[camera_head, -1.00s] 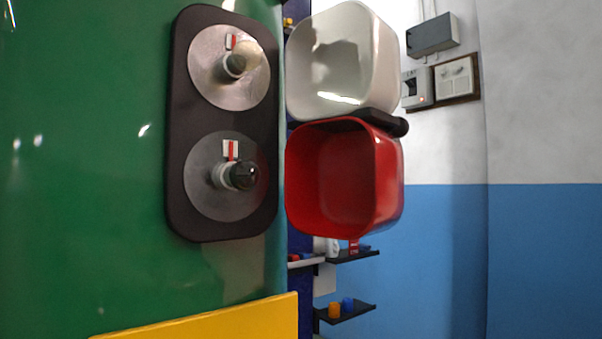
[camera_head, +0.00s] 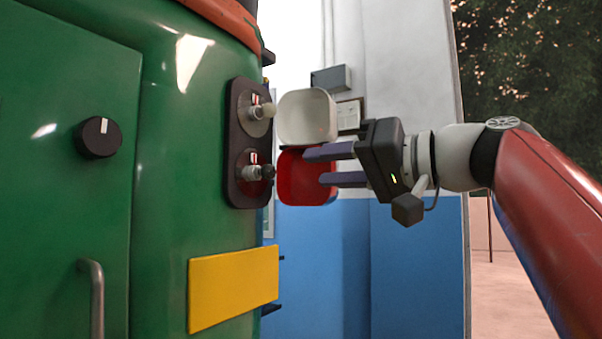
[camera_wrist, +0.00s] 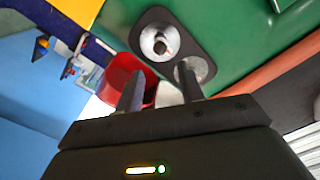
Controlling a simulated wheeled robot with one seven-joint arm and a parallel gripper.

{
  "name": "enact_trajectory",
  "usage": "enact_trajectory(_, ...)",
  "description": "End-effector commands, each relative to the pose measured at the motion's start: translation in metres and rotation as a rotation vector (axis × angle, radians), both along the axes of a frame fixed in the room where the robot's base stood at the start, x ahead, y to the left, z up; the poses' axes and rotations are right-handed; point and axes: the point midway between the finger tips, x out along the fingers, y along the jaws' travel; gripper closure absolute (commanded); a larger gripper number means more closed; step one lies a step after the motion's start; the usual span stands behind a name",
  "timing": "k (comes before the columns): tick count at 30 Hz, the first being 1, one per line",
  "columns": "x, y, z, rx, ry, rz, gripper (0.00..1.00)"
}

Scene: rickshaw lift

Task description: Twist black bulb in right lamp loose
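The lamp on the green body is a dark plate (camera_head: 234,140) with two round reflectors, one above the other. The black bulb (camera_head: 268,172) sits in the lower socket and points right. The upper socket holds a pale-looking bulb (camera_head: 268,110). The white cover (camera_head: 306,112) and red cover (camera_head: 290,178) hang open to the right of the plate. My gripper (camera_head: 316,167) is open and empty, right of the black bulb and apart from it, with its fingers across the red cover in view. In the wrist view, the lower reflector (camera_wrist: 150,34) lies beyond the fingertips; one finger partly hides the upper reflector (camera_wrist: 203,66).
A yellow plate (camera_head: 232,288), a black knob (camera_head: 98,138) and a grey handle (camera_head: 96,295) are on the green body. A grey box (camera_head: 330,78) is on the wall behind. Shelves with small objects (camera_wrist: 66,62) show in the wrist view. Open space lies below the covers.

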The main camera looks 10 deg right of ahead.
Motion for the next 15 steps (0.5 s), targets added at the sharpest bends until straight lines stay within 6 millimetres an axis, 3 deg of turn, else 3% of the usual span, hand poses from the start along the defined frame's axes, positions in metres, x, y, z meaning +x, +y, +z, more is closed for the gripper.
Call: enact_trajectory(15,0.043,0.056,0.001,0.000,0.003,0.003,0.62)
